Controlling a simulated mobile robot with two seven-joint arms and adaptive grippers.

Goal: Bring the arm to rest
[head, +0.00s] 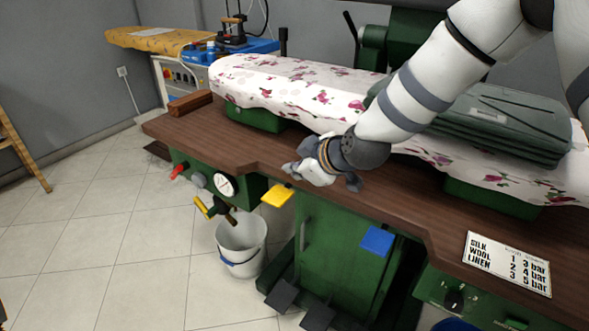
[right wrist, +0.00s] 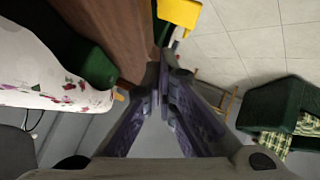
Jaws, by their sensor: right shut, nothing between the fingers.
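My right arm (head: 425,85) comes in from the upper right in the head view and reaches down over the pressing table. My right gripper (head: 305,174) is at the table's front edge, above the yellow pad. In the right wrist view my right gripper (right wrist: 163,85) has its fingertips together with nothing between them. My left gripper does not show in either view.
Below the gripper are a yellow pad (head: 277,195) and a blue pad (head: 377,241) on the green press. A floral pressing board (head: 290,85) lies behind. A white bucket (head: 241,246) stands on the floor. A sign (head: 508,264) lies at right.

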